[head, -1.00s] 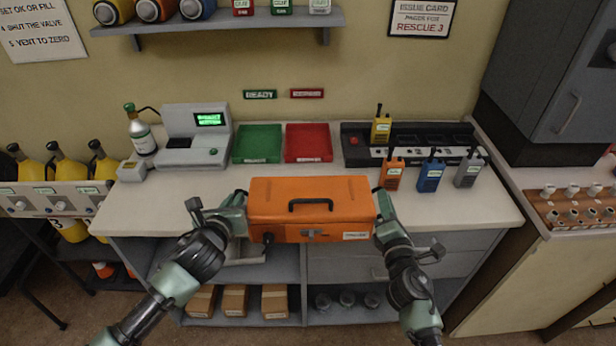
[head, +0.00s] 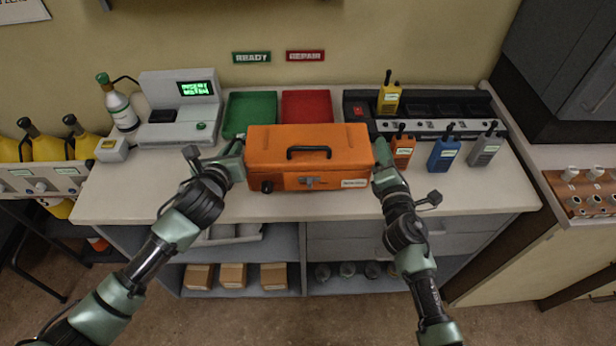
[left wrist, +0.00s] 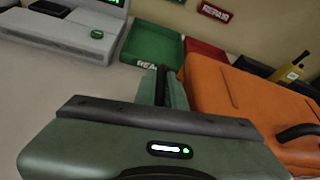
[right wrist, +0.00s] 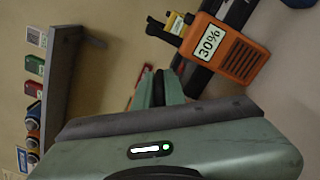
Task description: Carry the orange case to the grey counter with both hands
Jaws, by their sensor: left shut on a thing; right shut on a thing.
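The orange case (head: 345,143), with a black handle on its lid and a front latch, is level over the front part of the grey counter (head: 120,200). I cannot tell whether its base touches the counter. My left gripper (head: 241,163) is shut on the case's left end. My right gripper (head: 377,162) is shut on its right end. The left wrist view shows the case (left wrist: 225,85) right of the left gripper's fingers (left wrist: 165,88). In the right wrist view the right fingers (right wrist: 160,90) show, but their grip is hidden.
Behind the case are a green tray (head: 248,113) and a red tray (head: 306,106). Orange (head: 402,150), blue (head: 443,153) and grey radios (head: 485,149) stand close on the right. A console (head: 178,112) and bottle (head: 118,104) stand left. The counter's front left is clear.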

